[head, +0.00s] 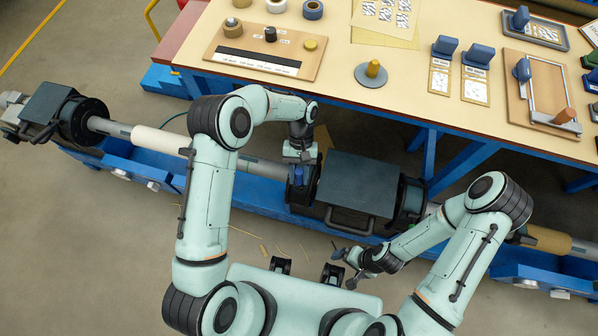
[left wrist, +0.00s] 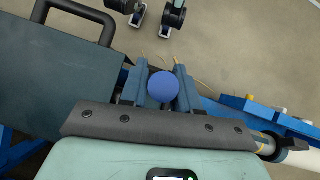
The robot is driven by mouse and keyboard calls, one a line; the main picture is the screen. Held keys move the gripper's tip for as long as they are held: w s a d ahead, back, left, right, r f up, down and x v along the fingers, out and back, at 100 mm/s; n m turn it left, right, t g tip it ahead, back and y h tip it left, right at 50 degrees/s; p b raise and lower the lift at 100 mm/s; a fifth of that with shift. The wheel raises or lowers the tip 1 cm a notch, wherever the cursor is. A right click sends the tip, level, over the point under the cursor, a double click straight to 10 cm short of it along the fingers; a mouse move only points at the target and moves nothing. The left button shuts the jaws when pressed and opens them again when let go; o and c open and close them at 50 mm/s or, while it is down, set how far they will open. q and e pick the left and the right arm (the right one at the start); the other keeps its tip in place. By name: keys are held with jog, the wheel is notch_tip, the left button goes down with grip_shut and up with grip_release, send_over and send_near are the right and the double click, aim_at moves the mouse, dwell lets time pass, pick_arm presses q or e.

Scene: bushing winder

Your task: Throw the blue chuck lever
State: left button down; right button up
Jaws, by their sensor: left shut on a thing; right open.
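The blue chuck lever shows in the left wrist view as a round blue knob (left wrist: 163,86) between the two fingers of my left gripper (left wrist: 162,80). In the head view the blue lever (head: 298,175) stands beside the dark headstock box, under my left gripper (head: 299,160). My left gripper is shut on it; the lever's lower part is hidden. My right gripper (head: 345,268) is open and empty, low in front of the machine and apart from it.
The dark headstock box (head: 356,185) with a handle sits right of the lever. A long shaft (head: 160,140) runs along the blue machine bed (head: 262,190). A workbench (head: 340,70) with tools stands behind. The floor in front holds thin scraps.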

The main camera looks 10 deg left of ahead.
pick_arm(q)
jog(key=shift+w+r, duration=0.1)
jog(key=c, duration=0.9)
grip_release()
notch_tip(320, 180, up, 20)
jog(key=p, duration=0.1)
pick_arm(e)
jog(key=shift+w+r, duration=0.5)
jog(key=shift+r, duration=0.2)
jog(key=shift+s, duration=0.15)
